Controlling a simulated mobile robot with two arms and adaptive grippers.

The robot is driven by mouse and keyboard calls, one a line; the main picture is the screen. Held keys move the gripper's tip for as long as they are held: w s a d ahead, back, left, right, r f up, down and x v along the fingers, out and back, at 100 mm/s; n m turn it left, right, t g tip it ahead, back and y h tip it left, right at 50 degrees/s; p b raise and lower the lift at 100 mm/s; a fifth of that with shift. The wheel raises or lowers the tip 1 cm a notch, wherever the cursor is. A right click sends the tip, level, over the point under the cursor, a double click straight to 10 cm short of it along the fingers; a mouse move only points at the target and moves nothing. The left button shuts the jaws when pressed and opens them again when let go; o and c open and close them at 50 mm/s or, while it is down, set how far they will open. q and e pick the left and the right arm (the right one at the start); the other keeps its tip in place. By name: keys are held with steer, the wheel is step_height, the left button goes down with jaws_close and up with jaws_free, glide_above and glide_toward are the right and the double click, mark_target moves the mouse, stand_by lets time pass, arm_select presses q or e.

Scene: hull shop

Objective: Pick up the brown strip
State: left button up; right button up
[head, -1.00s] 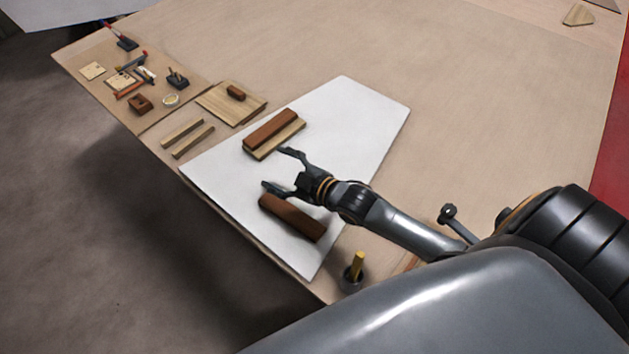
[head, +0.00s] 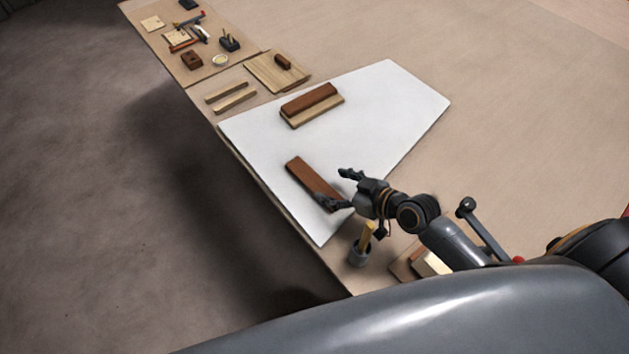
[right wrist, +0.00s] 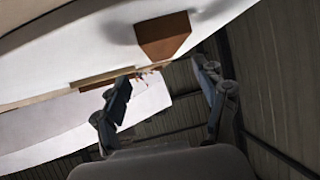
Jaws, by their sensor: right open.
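A brown strip (head: 311,181) lies on the near part of the white panel (head: 255,140). A second brown strip (head: 309,98) lies along a pale wood piece (head: 318,112) farther back on the panel. My right gripper (head: 332,188) is open and empty at the right end of the nearer strip, and its lower finger overlaps that end in the head view. I cannot tell whether it touches. In the right wrist view a brown block-like end (right wrist: 163,37) shows beyond the open fingers (right wrist: 162,88), apart from them. My left gripper is not in view.
A cup with a yellow-handled tool (head: 360,252) stands close below my right gripper, near the table edge. Two pale wood sticks (head: 231,97), a wooden board (head: 272,72) and small tools lie at the back left.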

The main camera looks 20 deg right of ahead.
mark_target(315, 182)
steer(key=shift+a+p+x, duration=0.25)
steer(key=shift+p+x, duration=0.3)
steer(key=shift+x, duration=2.25)
steer(key=shift+s, duration=0.25)
steer(key=shift+c, duration=0.2)
steer(key=c, duration=1.3)
